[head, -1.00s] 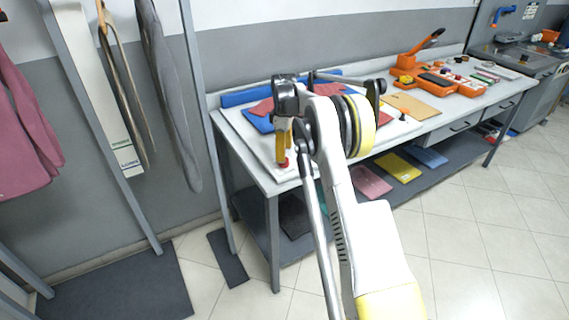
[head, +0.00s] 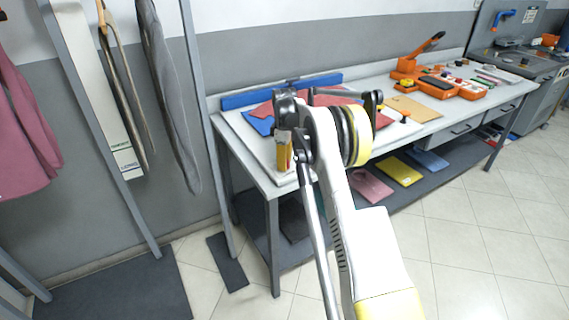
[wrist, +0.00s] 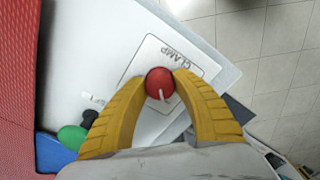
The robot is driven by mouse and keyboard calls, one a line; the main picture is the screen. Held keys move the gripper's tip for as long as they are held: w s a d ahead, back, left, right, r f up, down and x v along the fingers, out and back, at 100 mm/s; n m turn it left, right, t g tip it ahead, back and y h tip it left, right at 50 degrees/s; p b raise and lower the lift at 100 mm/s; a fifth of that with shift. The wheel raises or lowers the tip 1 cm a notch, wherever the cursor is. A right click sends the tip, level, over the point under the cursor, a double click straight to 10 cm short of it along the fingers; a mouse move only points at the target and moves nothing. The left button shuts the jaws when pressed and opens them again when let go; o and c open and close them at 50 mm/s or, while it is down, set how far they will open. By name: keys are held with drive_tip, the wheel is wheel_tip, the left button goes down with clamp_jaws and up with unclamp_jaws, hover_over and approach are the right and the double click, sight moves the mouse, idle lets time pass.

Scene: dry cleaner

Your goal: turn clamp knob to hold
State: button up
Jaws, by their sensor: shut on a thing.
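The clamp knob (wrist: 160,84) is a round red knob with a white pointer line, seen in the wrist view. It stands on a pale plate marked CLAMP (wrist: 185,62). The pointer slants down and slightly right in that view. My gripper (wrist: 160,88) has its two yellow fingers closed around the knob, one on each side. In the head view my gripper (head: 284,160) points down over the front left corner of the table, and the knob is hidden there. The marks for the knob's positions are not readable.
A green knob (wrist: 72,137) and a dark knob (wrist: 89,117) stand close to my left finger. A red cloth (head: 262,109) and a blue bar (head: 240,101) lie behind my gripper on the table (head: 272,189). An orange press (head: 407,66) stands farther right.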

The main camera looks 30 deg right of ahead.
drive_tip(key=m+p, duration=0.1)
drive_tip(key=m, duration=0.3)
drive_tip(key=shift+r+m, duration=0.1)
drive_tip(key=shift+m, duration=0.2)
drive_tip(key=m+p, duration=0.1)
drive_tip(key=m, duration=0.3)
drive_tip(key=shift+m, duration=0.3)
drive_tip(key=m, duration=0.4)
drive_tip(key=shift+m+p, duration=0.3)
drive_tip(key=shift+m, duration=2.1)
drive_tip(key=o, duration=1.2)
drive_tip(key=shift+o, duration=0.2)
